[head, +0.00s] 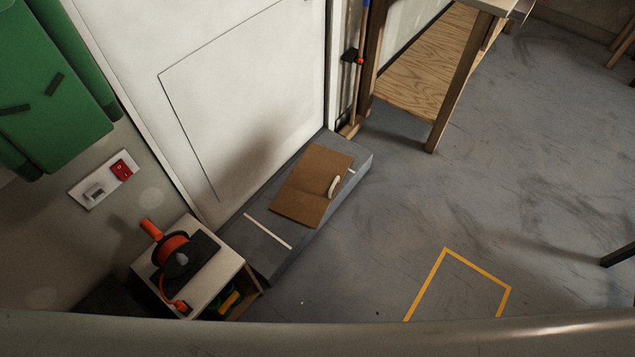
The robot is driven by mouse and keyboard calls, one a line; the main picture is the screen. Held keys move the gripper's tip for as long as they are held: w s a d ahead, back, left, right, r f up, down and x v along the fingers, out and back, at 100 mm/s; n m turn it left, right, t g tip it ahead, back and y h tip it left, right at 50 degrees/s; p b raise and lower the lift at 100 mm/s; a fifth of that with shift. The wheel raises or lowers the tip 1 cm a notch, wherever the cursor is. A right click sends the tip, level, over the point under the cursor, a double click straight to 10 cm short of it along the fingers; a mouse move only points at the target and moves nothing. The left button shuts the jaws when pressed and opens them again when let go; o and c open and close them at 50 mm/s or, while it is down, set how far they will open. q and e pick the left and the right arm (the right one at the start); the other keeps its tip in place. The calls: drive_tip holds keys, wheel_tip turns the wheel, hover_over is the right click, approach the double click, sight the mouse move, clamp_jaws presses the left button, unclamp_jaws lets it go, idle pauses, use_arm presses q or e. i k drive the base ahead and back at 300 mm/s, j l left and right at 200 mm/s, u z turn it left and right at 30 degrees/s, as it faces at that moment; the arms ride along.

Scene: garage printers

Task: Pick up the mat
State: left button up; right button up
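A brown mat (308,182) lies on a low grey step in front of the white door.
The grey step (268,264) runs along the white door (235,85). A small cabinet (225,270) with an orange reel (178,252) stands at its near left end. A wooden bench (425,60) stands at the back. Yellow tape (478,266) marks open floor on the right.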

sight(306, 196)
drive_tip(key=i+l, duration=0.2)
drive_tip(key=l, duration=0.2)
drive_tip(key=i+l, duration=0.2)
drive_tip(key=l, duration=0.15)
drive_tip(key=i+l, duration=0.2)
drive_tip(key=l, duration=0.2)
drive_tip(key=u, duration=0.05)
